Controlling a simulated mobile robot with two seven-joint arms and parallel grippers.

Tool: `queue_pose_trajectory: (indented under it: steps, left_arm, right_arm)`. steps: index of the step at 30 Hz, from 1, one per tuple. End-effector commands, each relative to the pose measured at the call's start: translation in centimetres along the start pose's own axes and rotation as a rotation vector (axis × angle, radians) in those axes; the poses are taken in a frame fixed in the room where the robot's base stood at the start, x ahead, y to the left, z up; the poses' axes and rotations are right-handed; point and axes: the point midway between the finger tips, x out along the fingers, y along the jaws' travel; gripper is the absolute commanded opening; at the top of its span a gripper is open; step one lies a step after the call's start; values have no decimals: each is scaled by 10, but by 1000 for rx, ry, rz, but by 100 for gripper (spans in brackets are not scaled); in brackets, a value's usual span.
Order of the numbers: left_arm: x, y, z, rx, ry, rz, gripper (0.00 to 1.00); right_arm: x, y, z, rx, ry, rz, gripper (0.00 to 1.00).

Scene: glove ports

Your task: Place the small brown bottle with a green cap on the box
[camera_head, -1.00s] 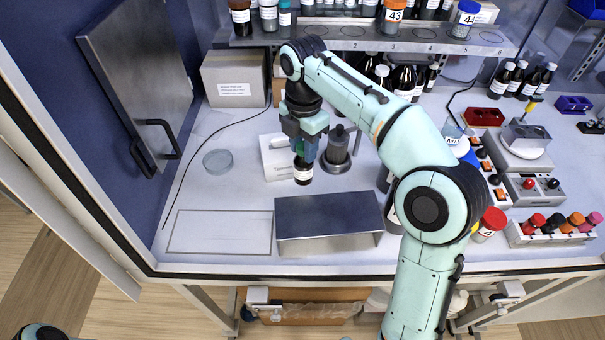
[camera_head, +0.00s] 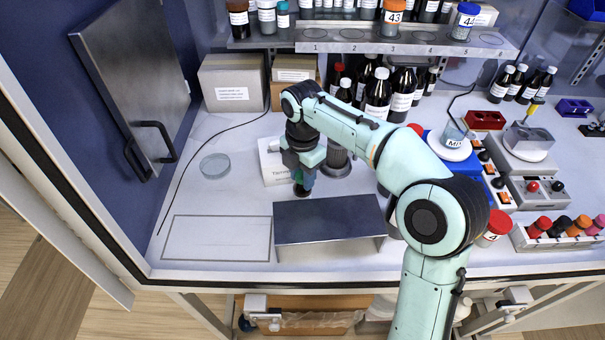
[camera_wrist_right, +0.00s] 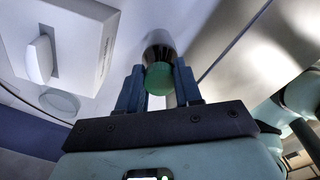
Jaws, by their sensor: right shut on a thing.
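My right gripper (camera_head: 303,176) is shut on the small brown bottle (camera_head: 303,191), whose dark lower part shows below the fingers. In the right wrist view the green cap (camera_wrist_right: 159,79) is between the two fingers (camera_wrist_right: 160,92), with the bottle body (camera_wrist_right: 160,50) beyond it. Whether the bottle touches the bench is unclear. My left gripper is out of view.
A grey metal stand (camera_head: 330,215) is close in front of the bottle. A dark cylinder in a round base (camera_head: 338,160) stands to its right. Cardboard boxes (camera_head: 232,80) stand at the back left. A round dish (camera_head: 215,166) and an outlined rectangle (camera_head: 218,237) are left, with clear bench between.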

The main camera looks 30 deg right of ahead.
Motion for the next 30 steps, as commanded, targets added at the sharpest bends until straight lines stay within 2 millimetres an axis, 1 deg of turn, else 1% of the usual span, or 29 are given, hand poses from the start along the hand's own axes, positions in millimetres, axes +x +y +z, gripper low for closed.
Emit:
queue_pose_trajectory:
  steps: [1,2,3,4,12,14,16,20,24,27,30]
  left_arm:
    - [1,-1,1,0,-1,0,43]
    - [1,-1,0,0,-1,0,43]
    - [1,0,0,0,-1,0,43]
    - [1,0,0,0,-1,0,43]
    - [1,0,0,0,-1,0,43]
    - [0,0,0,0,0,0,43]
    - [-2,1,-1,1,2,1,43]
    - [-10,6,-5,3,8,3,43]
    - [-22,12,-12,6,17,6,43]
    - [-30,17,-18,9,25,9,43]
    - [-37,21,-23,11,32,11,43]
  right_arm:
    - [3,0,0,0,0,-1,0]
    - [3,0,0,0,0,-1,41]
    - [2,0,0,0,0,-1,54]
    - [2,0,0,0,0,-1,60]
    - [2,0,0,0,0,-1,60]
    - [-1,0,0,0,0,-1,60]
    - [-7,0,0,0,0,0,60]
    - [-30,1,0,-1,-1,4,60]
    - [-63,2,0,0,-1,6,60]
    - [-85,2,0,0,-1,6,60]
    - [-102,2,0,0,-1,5,60]
